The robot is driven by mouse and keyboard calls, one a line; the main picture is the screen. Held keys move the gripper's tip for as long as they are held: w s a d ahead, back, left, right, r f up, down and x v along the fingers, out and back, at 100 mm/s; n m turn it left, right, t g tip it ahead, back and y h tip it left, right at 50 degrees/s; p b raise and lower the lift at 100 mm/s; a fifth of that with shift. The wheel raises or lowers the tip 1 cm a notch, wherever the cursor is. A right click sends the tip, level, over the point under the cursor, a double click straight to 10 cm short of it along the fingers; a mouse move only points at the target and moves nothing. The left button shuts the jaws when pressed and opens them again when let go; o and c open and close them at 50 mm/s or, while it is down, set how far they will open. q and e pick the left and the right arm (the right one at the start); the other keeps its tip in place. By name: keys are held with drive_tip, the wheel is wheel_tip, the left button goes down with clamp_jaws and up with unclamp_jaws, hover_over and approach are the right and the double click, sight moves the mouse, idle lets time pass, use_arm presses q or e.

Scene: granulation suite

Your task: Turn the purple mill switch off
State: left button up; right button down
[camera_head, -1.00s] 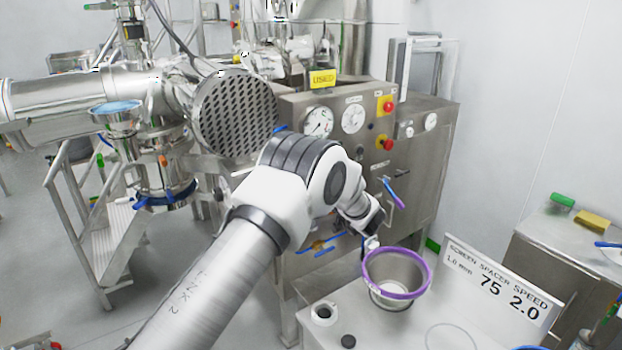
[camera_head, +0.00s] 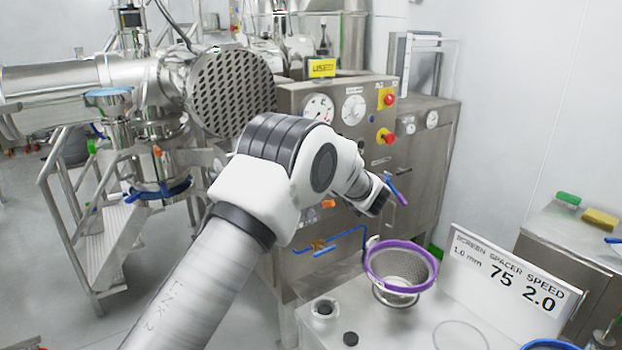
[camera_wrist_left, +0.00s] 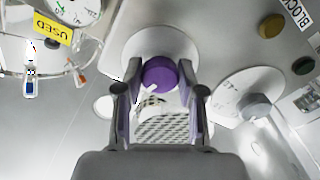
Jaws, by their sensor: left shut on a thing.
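The purple mill switch (camera_wrist_left: 160,73) is a round knob in front of a pale disc, at the upper middle of the left wrist view. A small white mark shows at its lower left edge. My left gripper (camera_wrist_left: 158,92) has a finger on either side of the knob and is shut on it. I cannot tell there what that bar belongs to. My right gripper is not in view.
Red emergency buttons (camera_head: 388,138), gauges (camera_head: 318,108) and a yellow USED tag (camera_head: 321,68) are on the panel. Below the gripper, a purple-rimmed mesh screen (camera_head: 400,245) stands on a white table, near a SCREEN SPACER SPEED sign (camera_head: 508,285).

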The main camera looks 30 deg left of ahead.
use_arm(q)
drive_tip(key=n+b, duration=1.2)
drive_tip(key=b, duration=0.2)
drive_tip(key=shift+r+b, duration=0.2)
drive_tip(key=shift+b, duration=0.15)
drive_tip(key=o, duration=1.1)
drive_tip(key=shift+o, duration=0.2)
